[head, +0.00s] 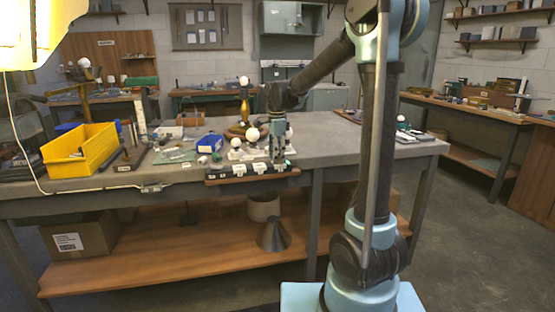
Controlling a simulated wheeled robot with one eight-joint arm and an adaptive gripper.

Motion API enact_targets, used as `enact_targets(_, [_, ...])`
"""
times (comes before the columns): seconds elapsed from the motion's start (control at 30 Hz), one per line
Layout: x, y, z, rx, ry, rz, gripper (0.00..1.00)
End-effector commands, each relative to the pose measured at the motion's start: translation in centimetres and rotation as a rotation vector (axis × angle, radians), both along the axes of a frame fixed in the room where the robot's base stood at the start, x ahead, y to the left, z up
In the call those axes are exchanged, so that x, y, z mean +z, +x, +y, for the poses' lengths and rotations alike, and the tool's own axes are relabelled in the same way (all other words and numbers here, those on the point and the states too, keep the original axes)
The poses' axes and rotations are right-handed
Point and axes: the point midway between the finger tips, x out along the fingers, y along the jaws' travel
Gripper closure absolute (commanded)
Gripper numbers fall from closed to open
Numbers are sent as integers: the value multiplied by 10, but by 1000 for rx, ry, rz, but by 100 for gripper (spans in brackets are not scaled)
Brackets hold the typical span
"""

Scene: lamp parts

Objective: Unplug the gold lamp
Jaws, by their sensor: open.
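A gold lamp (244,110) with a round white bulb stands on the grey workbench, partly hidden behind my arm and small parts. A dark power strip (228,172) with several white plugs lies along the front edge of the bench. My gripper (277,160) points down at the right part of the strip, close over it. It is open. Whether its fingers touch a plug is too small to tell. Which plug belongs to the gold lamp cannot be made out.
White round bulbs and small parts crowd behind the strip. The bench top right of my gripper is mostly clear. A cardboard box (80,237) sits on the lower shelf.

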Motion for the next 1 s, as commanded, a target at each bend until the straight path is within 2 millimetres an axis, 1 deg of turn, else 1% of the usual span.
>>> enact_targets(0.1, [-8, 0, 0, 0, 0, 0, 57])
enact_targets(0.2, [-11, 0, 0, 0, 0, 0, 57])
enact_targets(0.47, [-11, 0, 0, 0, 0, 0, 57])
enact_targets(0.5, [-11, 0, 0, 0, 0, 0, 66])
enact_targets(0.57, [-11, 0, 0, 0, 0, 0, 79])
enact_targets(0.6, [-11, 0, 0, 0, 0, -1, 84])
enact_targets(0.67, [-11, 0, 0, 0, 0, -1, 84])
enact_targets(0.7, [-11, 0, 0, 0, 0, -1, 57])
enact_targets(1.0, [-10, 0, 0, 0, 0, 0, 57])
